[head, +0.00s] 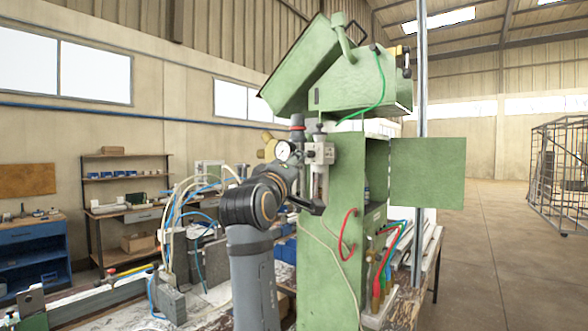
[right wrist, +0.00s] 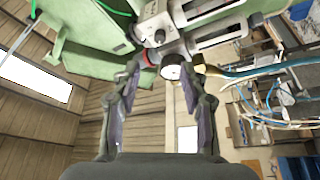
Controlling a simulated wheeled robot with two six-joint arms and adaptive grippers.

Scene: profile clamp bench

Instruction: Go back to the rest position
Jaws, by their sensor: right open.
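My right arm rises from the bottom middle of the head view and bends toward the green machine (head: 335,235). My right gripper (head: 305,204) is beside the machine's front, just below a pressure gauge (head: 283,150) and a grey valve unit (head: 320,152). In the right wrist view the gripper (right wrist: 165,75) has its two fingers apart, with nothing held between them. The gauge (right wrist: 172,72) shows beyond the gap between the fingertips; whether a finger touches the unit I cannot tell. My left gripper is not in view.
An open green door (head: 427,172) sticks out from the machine on the right. Hoses (head: 170,220) and metal profiles (head: 85,305) crowd the bench at left. A blue cabinet (head: 38,255) and a wire cage (head: 562,170) stand farther off. Floor at right is clear.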

